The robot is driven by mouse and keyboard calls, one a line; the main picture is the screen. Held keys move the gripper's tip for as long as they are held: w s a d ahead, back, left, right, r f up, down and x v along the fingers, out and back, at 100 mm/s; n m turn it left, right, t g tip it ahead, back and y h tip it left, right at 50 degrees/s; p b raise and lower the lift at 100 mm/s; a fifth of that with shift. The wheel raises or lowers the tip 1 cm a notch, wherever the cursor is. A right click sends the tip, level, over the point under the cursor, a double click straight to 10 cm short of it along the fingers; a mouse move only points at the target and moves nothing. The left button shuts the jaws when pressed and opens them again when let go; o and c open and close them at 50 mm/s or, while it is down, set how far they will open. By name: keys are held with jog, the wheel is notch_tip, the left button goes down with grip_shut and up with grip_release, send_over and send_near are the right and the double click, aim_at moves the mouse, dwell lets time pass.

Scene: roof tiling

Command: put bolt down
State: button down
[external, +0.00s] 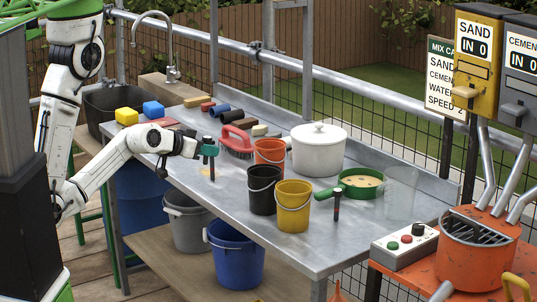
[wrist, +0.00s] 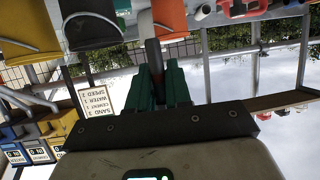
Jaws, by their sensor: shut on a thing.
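My gripper (external: 209,149) is over the left part of the metal table, its green fingers shut on a dark, upright bolt (external: 212,170). The bolt's lower end is close to the tabletop; I cannot tell whether it touches. In the wrist view, where the scene looks upside down, the bolt (wrist: 152,52) sits between the green fingers of my gripper (wrist: 158,80).
The metal table (external: 300,243) holds a black bucket (external: 262,190), yellow bucket (external: 293,207), orange bucket (external: 270,151), white pot (external: 319,152) and green sieve (external: 352,184). A red brush (external: 237,142) lies behind my gripper. Bare tabletop lies in front of it.

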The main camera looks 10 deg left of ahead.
jog(key=w+a+f+n+t+y, duration=0.1)
jog(key=w+a+f+n+y, duration=0.1)
jog(key=w+a+f, duration=0.3)
jog(key=w+a+f+n+t+y, duration=0.1)
jog(key=w+a+f+n+y, duration=0.2)
jog(key=a, duration=0.8)
jog(key=w+a+f+n+t+y, duration=0.1)
jog(key=w+a+f+n+y, duration=0.1)
jog(key=w+a+f, duration=0.6)
notch_tip(320, 180, down, 3)
jog(key=shift+a+n+y, duration=0.4)
jog(key=shift+a+y, duration=0.15)
jog(key=shift+y, duration=0.25)
